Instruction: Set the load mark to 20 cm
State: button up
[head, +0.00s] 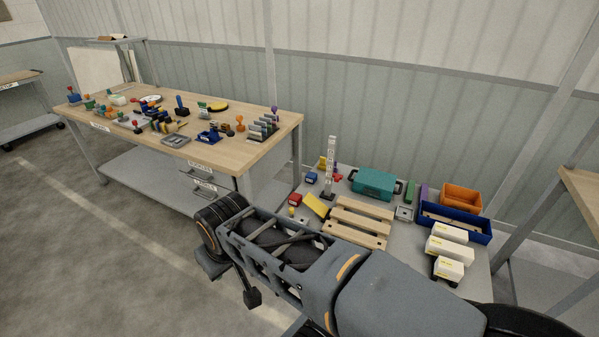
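A tall white upright post with small dark markings (331,165) stands on the low grey table, toward its back left. It looks like a scale, but its markings are too small to read, and I cannot make out a load mark or its setting. My gripper (232,284) is at the left end of my arm, in front of the workbench and well left of the post. Dark parts hang down there, but I cannot tell how far its fingers are apart. No object shows in it. My arm hides the front left part of the low table.
The low grey table (470,262) holds a wooden pallet (362,212), a teal case (374,182), an orange bin (461,196), a blue tray (481,237) and white boxes (447,249). A cluttered wooden workbench (236,158) stands left. The floor at left is clear.

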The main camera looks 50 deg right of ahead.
aim_at(338, 177)
jog(key=z, duration=0.1)
jog(key=i, duration=0.95)
jog(key=z, duration=1.05)
jog(key=i, duration=0.85)
jog(key=z, duration=0.75)
